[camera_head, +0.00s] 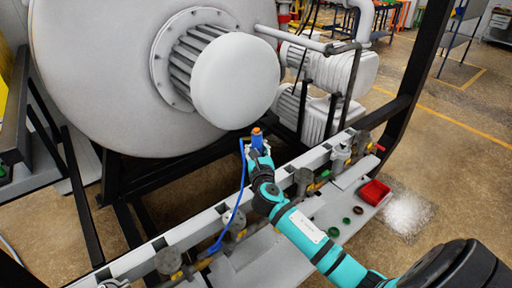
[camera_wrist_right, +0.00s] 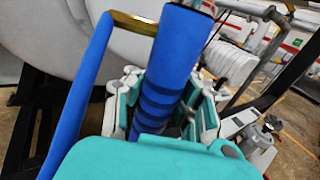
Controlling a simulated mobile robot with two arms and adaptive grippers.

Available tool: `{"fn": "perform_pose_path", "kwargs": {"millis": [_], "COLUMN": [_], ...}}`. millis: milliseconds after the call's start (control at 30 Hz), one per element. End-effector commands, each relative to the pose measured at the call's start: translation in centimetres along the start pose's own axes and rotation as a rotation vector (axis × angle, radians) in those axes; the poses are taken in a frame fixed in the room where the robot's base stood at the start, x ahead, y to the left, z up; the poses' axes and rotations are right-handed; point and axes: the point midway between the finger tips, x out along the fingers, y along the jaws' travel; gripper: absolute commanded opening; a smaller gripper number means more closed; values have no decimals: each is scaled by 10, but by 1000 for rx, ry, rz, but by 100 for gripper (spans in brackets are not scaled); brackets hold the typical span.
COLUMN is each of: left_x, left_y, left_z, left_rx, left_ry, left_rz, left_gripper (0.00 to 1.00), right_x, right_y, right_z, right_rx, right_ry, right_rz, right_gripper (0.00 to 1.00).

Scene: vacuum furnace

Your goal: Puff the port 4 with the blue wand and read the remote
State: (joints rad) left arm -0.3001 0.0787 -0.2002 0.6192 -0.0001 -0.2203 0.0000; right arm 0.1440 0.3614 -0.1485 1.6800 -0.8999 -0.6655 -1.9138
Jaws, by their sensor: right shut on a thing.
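My right gripper (camera_head: 257,152) is shut on the blue wand (camera_head: 257,141), which has an orange end, and holds it upright near the rail in front of the white furnace vessel. In the right wrist view, the wand (camera_wrist_right: 172,70) stands between the grey-and-teal fingers of the right gripper (camera_wrist_right: 165,110). A brass bend (camera_wrist_right: 135,22) leads from it to a blue hose (camera_wrist_right: 85,95). In the head view the hose (camera_head: 237,200) runs down to the rail. Several port fittings line the rail; I cannot read which is port 4. I cannot make out the remote surely. My left gripper is not in view.
The long grey rail (camera_head: 195,228) crosses below the vessel (camera_head: 130,85). A black upright post (camera_head: 425,45) stands to the right. Pump bodies (camera_head: 335,72) are behind.

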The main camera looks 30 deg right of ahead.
Motion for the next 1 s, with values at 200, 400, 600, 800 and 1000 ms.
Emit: {"fn": "perform_pose_path", "kwargs": {"millis": [200,400,600,800,1000], "left_x": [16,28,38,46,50], "left_y": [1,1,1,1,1], "left_z": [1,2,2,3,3], "left_rx": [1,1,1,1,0], "left_ry": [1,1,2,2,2], "left_rz": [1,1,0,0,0], "left_gripper": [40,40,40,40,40], "right_x": [0,1,1,1,1], "right_y": [0,0,0,0,0], "right_z": [-14,-25,-36,-46,-52], "right_rx": [0,0,0,-1,-1], "right_ry": [-2,-2,-2,-2,-2], "right_rz": [0,0,0,0,0], "right_gripper": [0,0,0,0,0]}}
